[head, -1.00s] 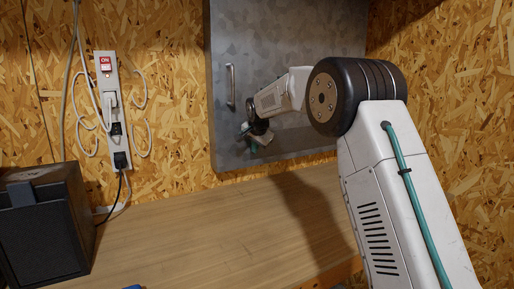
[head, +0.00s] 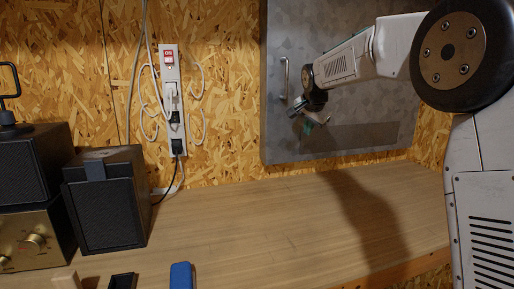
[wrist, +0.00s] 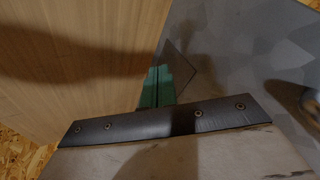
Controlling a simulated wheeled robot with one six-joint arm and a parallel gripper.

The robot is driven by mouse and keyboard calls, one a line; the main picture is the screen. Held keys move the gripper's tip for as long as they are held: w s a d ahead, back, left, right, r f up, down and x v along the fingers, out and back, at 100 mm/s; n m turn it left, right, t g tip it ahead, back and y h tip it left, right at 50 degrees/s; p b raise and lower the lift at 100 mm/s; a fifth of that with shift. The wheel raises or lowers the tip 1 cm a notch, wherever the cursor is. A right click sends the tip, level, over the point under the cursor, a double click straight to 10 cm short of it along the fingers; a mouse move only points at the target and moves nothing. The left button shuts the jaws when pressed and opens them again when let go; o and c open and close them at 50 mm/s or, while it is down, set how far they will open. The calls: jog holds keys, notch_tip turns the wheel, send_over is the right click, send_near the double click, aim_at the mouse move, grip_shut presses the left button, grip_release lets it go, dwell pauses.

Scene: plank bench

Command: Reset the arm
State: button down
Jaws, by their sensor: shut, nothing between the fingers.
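My gripper (head: 318,121) hangs in front of the grey metal cabinet door, to the right of its handle, above the bench. It is small and partly dark in the head view. In the wrist view its green fingertips (wrist: 157,88) lie side by side, shut, with nothing seen between them. My arm reaches in from the right side of the head view.
The metal cabinet (head: 345,95) with a bar handle (head: 284,78) hangs on the chipboard wall. A power strip (head: 171,100) with cables is to its left. Dark speaker boxes (head: 108,205) stand on the left of the plank bench (head: 250,225). A blue object (head: 181,276) lies at the front. The bench middle is clear.

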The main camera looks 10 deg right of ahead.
jog(key=s+f+n+g, duration=0.2)
jog(key=s+f+n, duration=0.1)
jog(key=s, duration=1.4)
jog(key=s+a+f+n+g+y, duration=0.1)
jog(key=s+f+n, duration=0.3)
jog(key=s, duration=1.4)
jog(key=s+a+f+n+g, duration=0.1)
jog(key=s+f+n+g, duration=0.1)
jog(key=s, duration=1.6)
jog(key=shift+s+f+n+g, duration=0.2)
jog(key=shift+f+n+g, duration=0.1)
jog(key=shift+f+n, duration=0.65)
jog(key=shift+f, duration=0.15)
